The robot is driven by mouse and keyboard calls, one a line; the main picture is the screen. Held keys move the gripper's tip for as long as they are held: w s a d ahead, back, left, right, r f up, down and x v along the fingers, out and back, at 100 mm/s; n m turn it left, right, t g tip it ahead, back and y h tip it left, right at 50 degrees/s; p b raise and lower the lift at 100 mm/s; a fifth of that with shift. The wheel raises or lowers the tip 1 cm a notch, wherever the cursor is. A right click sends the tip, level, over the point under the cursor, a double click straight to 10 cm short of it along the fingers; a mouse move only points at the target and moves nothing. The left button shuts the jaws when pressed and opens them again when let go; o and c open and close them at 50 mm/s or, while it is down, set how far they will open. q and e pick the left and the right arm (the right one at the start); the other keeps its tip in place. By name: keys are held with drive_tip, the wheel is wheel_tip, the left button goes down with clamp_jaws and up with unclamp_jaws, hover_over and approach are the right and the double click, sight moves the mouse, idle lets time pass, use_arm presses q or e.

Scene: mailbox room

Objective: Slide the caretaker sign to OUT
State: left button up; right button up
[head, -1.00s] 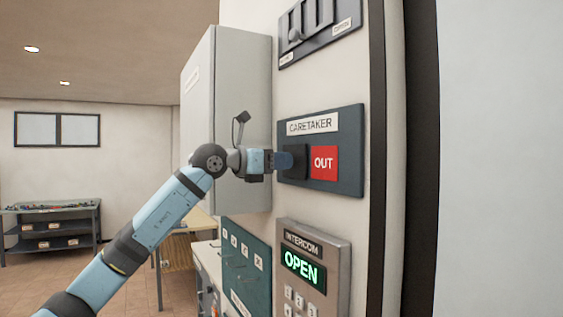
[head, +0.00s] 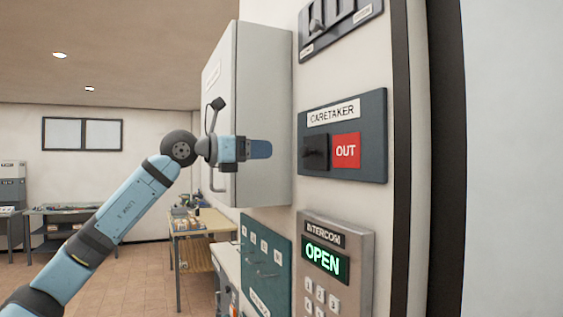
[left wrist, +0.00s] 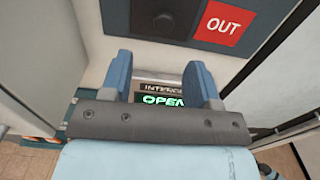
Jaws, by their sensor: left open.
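The caretaker sign (head: 343,177) is a dark blue-grey board on the wall, with a white CARETAKER label. Its dark slider (head: 315,153) sits at the left, and a red OUT panel (head: 346,150) shows to the right of it. In the left wrist view the slider (left wrist: 165,19) and the red OUT panel (left wrist: 221,23) are at the top. My left gripper (head: 268,149) is to the left of the sign, apart from the slider. In the left wrist view its two blue fingers (left wrist: 160,80) are spread with nothing between them. My right gripper is out of view.
A grey wall cabinet (head: 262,115) stands behind my left gripper. An intercom (head: 334,285) reading OPEN is below the sign, beside a green hook board (head: 266,258). Another slider panel (head: 340,30) is above. Open room lies to the left.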

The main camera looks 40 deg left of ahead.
use_arm(q)
drive_tip(key=b+v, duration=0.1)
drive_tip(key=v, duration=0.2)
drive_tip(key=shift+s, duration=0.1)
idle(0.5)
